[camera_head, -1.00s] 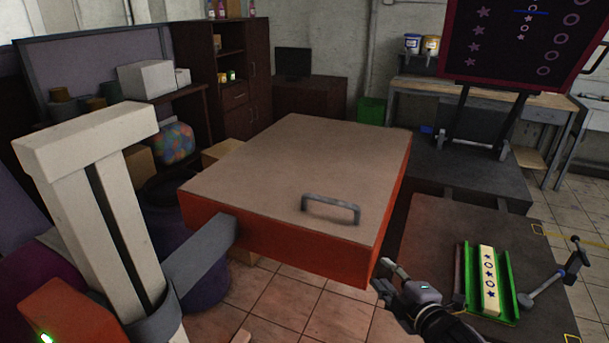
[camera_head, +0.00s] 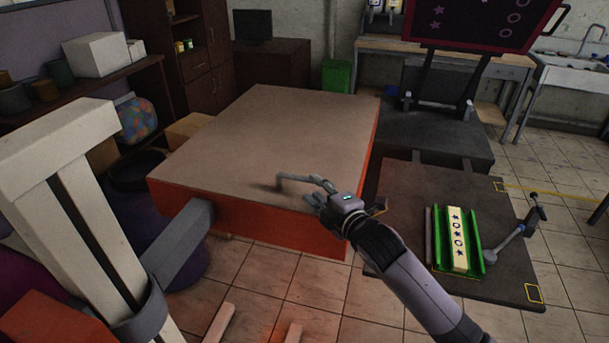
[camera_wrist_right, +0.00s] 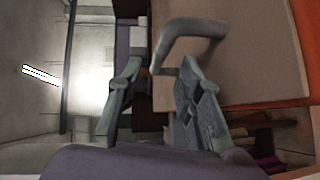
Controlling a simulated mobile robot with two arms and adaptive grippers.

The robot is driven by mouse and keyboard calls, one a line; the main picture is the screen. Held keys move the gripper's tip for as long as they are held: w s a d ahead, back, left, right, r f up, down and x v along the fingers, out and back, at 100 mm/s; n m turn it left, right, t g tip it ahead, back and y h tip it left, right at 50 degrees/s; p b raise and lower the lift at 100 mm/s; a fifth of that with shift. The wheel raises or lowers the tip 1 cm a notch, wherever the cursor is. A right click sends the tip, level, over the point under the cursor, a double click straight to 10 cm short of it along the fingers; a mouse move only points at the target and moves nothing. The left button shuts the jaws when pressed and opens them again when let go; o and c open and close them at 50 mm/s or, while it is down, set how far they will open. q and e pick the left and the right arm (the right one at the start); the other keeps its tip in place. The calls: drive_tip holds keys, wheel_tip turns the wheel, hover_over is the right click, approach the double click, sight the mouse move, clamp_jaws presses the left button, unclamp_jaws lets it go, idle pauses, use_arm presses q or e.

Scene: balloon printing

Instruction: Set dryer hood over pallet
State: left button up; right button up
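The dryer hood (camera_head: 270,140) is a big box with a brown top and orange sides. It sits on a grey bracket arm left of the dark flat pallet (camera_head: 400,190), not over it. A grey handle (camera_head: 292,179) stands on the hood's top near the front edge; it also shows in the right wrist view (camera_wrist_right: 185,28). My right gripper (camera_head: 318,195) is at the handle's right end. In the wrist view its fingers (camera_wrist_right: 160,75) are apart, with one handle end near the gap; contact is unclear. My left gripper is out of view.
A green holder (camera_head: 474,240) with a white strip (camera_head: 457,240) printed with stars and circles lies on the pallet. A jointed clamp arm (camera_head: 515,235) stands beside it. A dark printing screen (camera_head: 480,22) stands behind. A white post (camera_head: 80,200) is at the left.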

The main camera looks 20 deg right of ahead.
sight(306, 181)
drive_tip(key=shift+p+x, duration=0.55)
drive_tip(key=shift+x, duration=2.5)
drive_tip(key=shift+c, duration=0.2)
clamp_jaws()
